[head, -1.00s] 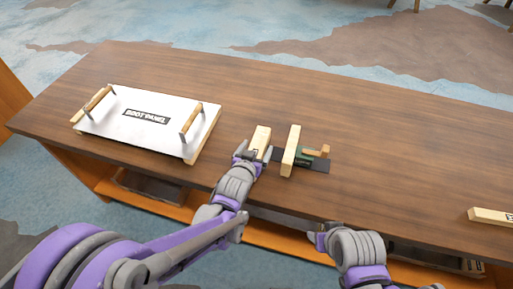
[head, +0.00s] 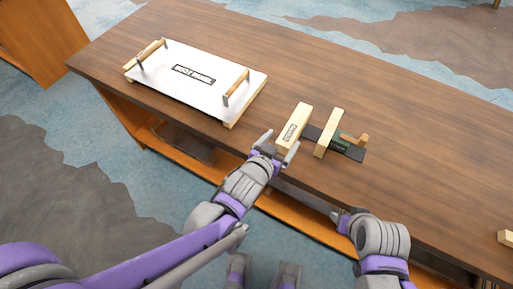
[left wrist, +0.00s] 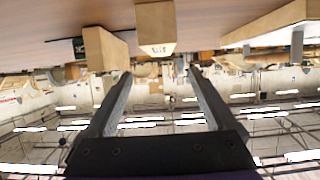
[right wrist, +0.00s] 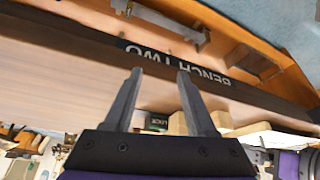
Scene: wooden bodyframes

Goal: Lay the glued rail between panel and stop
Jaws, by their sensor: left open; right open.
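The rail (head: 293,127), a pale wooden block with a label on top, lies on the bench between the white panel (head: 196,77) and the stop (head: 327,131). Bare bench shows on both sides, with the narrower gap toward the stop. My left gripper (head: 278,146) is open and empty just short of the rail's near end. In the left wrist view the rail (left wrist: 156,28) is ahead between the open fingers, apparently clear of them. My right gripper (head: 342,220) is open and empty in front of the bench edge; its fingers also show in the right wrist view (right wrist: 160,85).
The panel has two upright wooden-topped handles. Another pale wooden piece (head: 505,237) lies at the right edge. The bench (head: 400,130) is clear behind the stop; a shelf runs below it.

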